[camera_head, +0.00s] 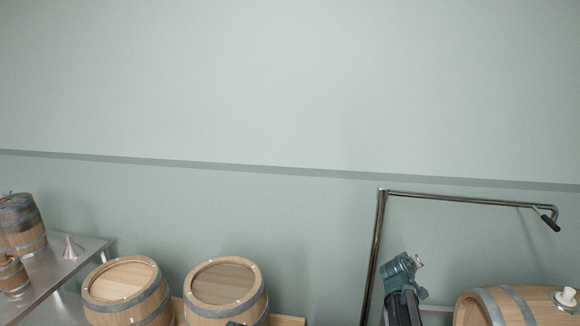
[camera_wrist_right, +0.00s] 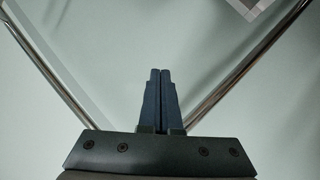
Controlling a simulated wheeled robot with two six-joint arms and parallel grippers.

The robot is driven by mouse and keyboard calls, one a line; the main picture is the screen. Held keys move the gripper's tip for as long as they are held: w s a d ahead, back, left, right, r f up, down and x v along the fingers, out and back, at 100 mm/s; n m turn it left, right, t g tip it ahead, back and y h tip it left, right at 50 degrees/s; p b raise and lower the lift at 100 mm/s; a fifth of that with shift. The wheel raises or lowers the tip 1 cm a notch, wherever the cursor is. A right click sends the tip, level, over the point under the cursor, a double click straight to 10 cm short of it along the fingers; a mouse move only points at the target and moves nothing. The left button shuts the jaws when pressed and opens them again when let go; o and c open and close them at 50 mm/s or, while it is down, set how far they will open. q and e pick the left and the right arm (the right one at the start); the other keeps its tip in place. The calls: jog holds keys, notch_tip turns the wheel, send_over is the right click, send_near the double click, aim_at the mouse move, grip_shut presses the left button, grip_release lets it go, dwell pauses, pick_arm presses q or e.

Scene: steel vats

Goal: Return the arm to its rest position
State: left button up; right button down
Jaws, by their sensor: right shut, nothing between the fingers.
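My right gripper (camera_wrist_right: 160,73) shows in the right wrist view. Its two dark fingers lie side by side, pressed together with nothing between them. It points toward a pale green surface, apart from anything around it. My left gripper does not show.
Two wooden barrels (camera_head: 125,290) (camera_head: 226,291) stand at the bottom. A barrel with a white bung (camera_head: 516,305) lies at the right. A bent steel pipe (camera_head: 460,199) stands near it. A steel table (camera_head: 62,268) holds smaller barrels and a funnel (camera_head: 72,248). Steel tubes (camera_wrist_right: 245,66) flank the right gripper.

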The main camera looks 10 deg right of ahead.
jog(key=s+a+f+g+y, duration=0.1)
jog(key=s+a+f+y, duration=0.2)
jog(key=a, duration=0.6)
jog(key=s+a+f+g, duration=0.1)
jog(key=s+a+f, duration=0.25)
jog(key=a, duration=0.55)
jog(key=s+a+f+n+g+y+b, duration=0.1)
jog(key=s+a+f+g+y, duration=0.1)
jog(key=s+a, duration=0.8)
jog(key=s+a+f+n+g+y, duration=0.2)
jog(key=s+a+f+g+y, duration=0.1)
jog(key=s+a, duration=0.8)
jog(key=a+f+g, duration=0.1)
jog(key=a+f, duration=0.1)
jog(key=a, duration=0.3)
jog(key=shift+s+f+g+b, duration=0.15)
jog(key=shift+s+g+b, duration=0.15)
jog(key=shift+b, duration=0.05)
